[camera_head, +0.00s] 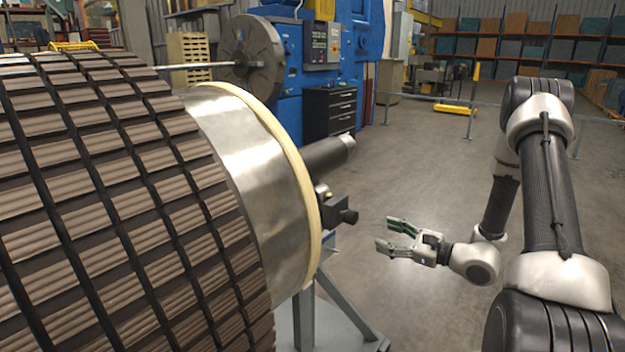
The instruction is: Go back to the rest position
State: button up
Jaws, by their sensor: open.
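My gripper (388,236) is open and empty, in free air right of the middle of the head view. Its fingers point left, toward the end of a large rotor (110,200). The rotor has a ribbed, dark-banded brown body, a bare metal section (243,155) and a cream end ring (290,150). A dark shaft (328,153) sticks out from its end. A small black fitting (340,213) with a knob sits by the ring, left of my fingertips and apart from them. My arm bends down from the right side.
A grey stand (335,320) with a slanted leg is under the rotor's end. Behind are a blue machine (350,60), a black drawer cabinet (330,112) and a yellow floor barrier (460,108). Shelves (520,45) line the back. The grey floor between is largely clear.

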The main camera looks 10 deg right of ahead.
jog(key=s+r+n+g+h, duration=0.25)
jog(key=s+n+g, duration=0.95)
jog(key=s, duration=1)
jog(key=s+d+r+n+g+h, duration=0.1)
jog(key=s+d+r+n+h, duration=0.45)
jog(key=d+r+h, duration=0.4)
jog(key=a+r+n+t, duration=0.3)
jog(key=r+n+t, duration=0.1)
jog(key=r, duration=0.8)
jog(key=shift+s+r+n+t+h, duration=0.15)
jog(key=shift+s+n+t+h, duration=0.25)
jog(key=shift+t, duration=0.3)
